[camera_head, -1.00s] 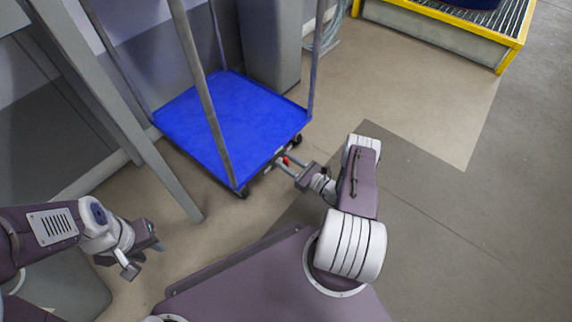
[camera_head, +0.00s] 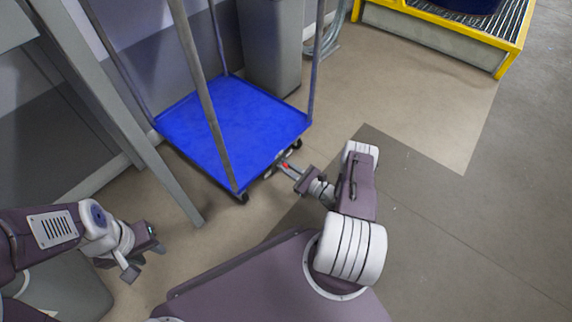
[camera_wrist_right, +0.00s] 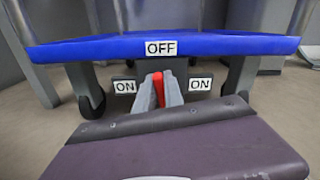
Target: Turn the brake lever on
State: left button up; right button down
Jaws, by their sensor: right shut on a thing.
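The blue-decked cart (camera_head: 232,125) stands ahead of me. Its red brake lever (camera_head: 286,165) is at the near edge, low under the deck. In the right wrist view the red lever (camera_wrist_right: 158,88) stands about upright below the OFF label (camera_wrist_right: 167,48), between the left ON label (camera_wrist_right: 125,87) and the right ON label (camera_wrist_right: 200,85). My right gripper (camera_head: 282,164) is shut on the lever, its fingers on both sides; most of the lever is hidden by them. My left gripper (camera_head: 146,261) is open and empty, away from the cart at lower left.
The cart has upright posts (camera_head: 204,95) and dark casters (camera_head: 241,197). A grey table leg (camera_head: 165,175) stands between my left arm and the cart. A grey bin (camera_head: 272,50) is behind the cart. A yellow-framed grate (camera_head: 510,50) is at upper right. Floor at right is clear.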

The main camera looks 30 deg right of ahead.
jog(key=n, duration=0.1)
jog(key=n+p, duration=0.1)
jog(key=n, duration=0.1)
jog(key=shift+s+a+n+p, duration=0.15)
jog(key=shift+a+n+p, duration=0.1)
jog(key=shift+n+p, duration=0.15)
jog(key=shift+s+a+f+n+p, duration=0.25)
jog(key=shift+n+p, duration=0.4)
jog(key=shift+n, duration=1.3)
jog(key=shift+w+a+f+n+p, duration=0.15)
jog(key=shift+f+n+p, duration=0.35)
jog(key=shift+n, duration=1.5)
jog(key=shift+s+a+f+n+p, duration=0.15)
jog(key=shift+n+p, duration=0.6)
jog(key=shift+n, duration=1.2)
jog(key=shift+w+d, duration=0.1)
jog(key=shift+d, duration=0.05)
jog(key=c, duration=1.4)
grip_release()
jog(key=shift+c, duration=0.2)
